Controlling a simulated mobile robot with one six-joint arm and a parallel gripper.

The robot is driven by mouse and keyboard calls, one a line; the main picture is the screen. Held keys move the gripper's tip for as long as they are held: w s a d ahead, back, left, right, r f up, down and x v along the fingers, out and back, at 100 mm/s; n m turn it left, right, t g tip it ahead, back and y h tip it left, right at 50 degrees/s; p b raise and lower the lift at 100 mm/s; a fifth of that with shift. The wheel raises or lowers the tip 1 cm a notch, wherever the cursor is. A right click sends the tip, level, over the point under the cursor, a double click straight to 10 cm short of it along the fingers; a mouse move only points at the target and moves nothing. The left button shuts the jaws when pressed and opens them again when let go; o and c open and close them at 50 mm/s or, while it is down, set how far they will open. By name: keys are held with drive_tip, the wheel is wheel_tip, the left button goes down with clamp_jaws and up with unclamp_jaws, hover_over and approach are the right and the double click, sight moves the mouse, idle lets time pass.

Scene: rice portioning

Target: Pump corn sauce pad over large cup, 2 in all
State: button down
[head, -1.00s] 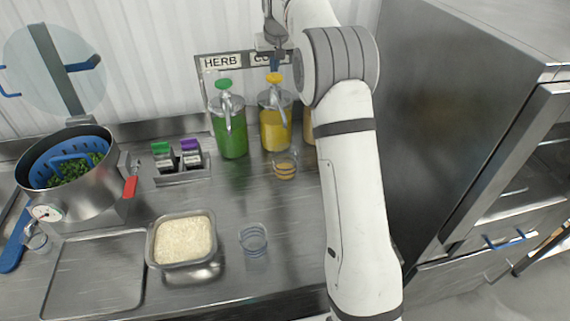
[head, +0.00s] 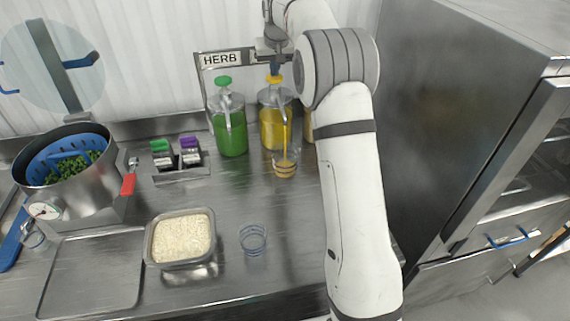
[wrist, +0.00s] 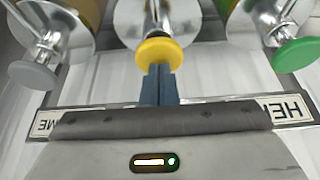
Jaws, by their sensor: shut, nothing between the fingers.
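The corn sauce dispenser (head: 272,128) is a clear jar of yellow sauce with a yellow pump head (head: 274,79), which also shows in the wrist view (wrist: 159,54). A yellow stream runs from the spout down into this cup. My gripper (head: 275,69) is shut and empty, pointing down onto the yellow pump head. In the wrist view my gripper's fingertips (wrist: 159,72) meet the yellow head's edge. Any small gap there cannot be told.
A green HERB dispenser (head: 230,130) stands left of the corn one; a grey-headed one (wrist: 34,75) is partly behind my arm. An empty cup (head: 253,239), a rice tub (head: 181,264), a marker holder (head: 182,177) and a pot (head: 110,188) share the counter.

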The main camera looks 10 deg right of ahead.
drive_tip(key=shift+s+f+b, duration=0.1)
drive_tip(key=shift+f+b, duration=0.25)
drive_tip(key=shift+f, duration=0.5)
drive_tip(key=shift+r, duration=0.2)
drive_tip(key=shift+r+p, duration=1.7)
drive_tip(key=shift+r, duration=0.05)
drive_tip(key=shift+r, duration=0.1)
wheel_tip(320, 180, up, 6)
drive_tip(key=p, duration=0.5)
